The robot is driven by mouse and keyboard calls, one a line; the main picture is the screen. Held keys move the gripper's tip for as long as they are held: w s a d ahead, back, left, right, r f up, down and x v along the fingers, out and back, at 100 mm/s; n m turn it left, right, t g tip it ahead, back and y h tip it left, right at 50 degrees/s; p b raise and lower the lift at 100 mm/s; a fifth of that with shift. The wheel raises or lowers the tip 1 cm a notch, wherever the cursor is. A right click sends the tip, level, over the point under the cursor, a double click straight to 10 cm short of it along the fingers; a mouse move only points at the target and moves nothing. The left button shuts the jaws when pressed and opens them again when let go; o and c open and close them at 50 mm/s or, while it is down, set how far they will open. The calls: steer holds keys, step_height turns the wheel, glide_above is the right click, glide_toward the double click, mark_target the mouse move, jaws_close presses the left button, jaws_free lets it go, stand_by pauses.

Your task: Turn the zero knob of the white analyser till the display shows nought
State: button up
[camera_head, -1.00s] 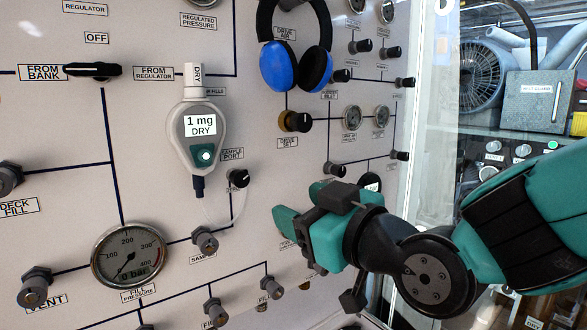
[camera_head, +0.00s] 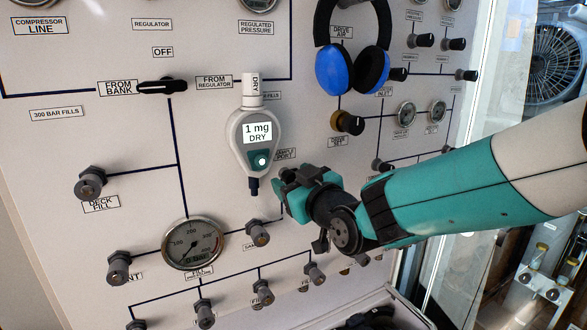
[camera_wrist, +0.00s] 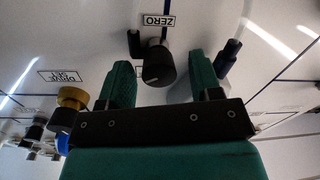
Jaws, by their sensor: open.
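In the wrist view the black zero knob (camera_wrist: 157,69), with a pale index line, stands by the "ZERO" label (camera_wrist: 158,21). In the wrist view my gripper (camera_wrist: 163,85) is open, one teal finger on either side of the knob, with gaps showing. I cannot tell how far the fingertips reach over it.
A dark fitting (camera_wrist: 229,54) stands close beside the right finger in the wrist view. The brass-coloured drive knob (camera_head: 347,123) and blue headphones (camera_head: 333,70) are above right of my gripper. A pressure gauge (camera_head: 193,243) and several valve knobs are lower left.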

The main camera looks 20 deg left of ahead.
steer(key=shift+w+a, duration=0.2)
steer(key=shift+a, duration=0.1)
steer(key=c, duration=0.9)
steer(key=shift+f, duration=0.1)
steer(key=shift+c, duration=0.2)
steer(key=b, duration=0.2)
steer(key=shift+f+m+b, duration=0.1)
steer(key=shift+m+b, duration=0.2)
steer(key=shift+b, duration=0.05)
steer(key=shift+r, duration=0.2)
steer(key=o, duration=0.9)
steer(key=shift+o, duration=0.2)
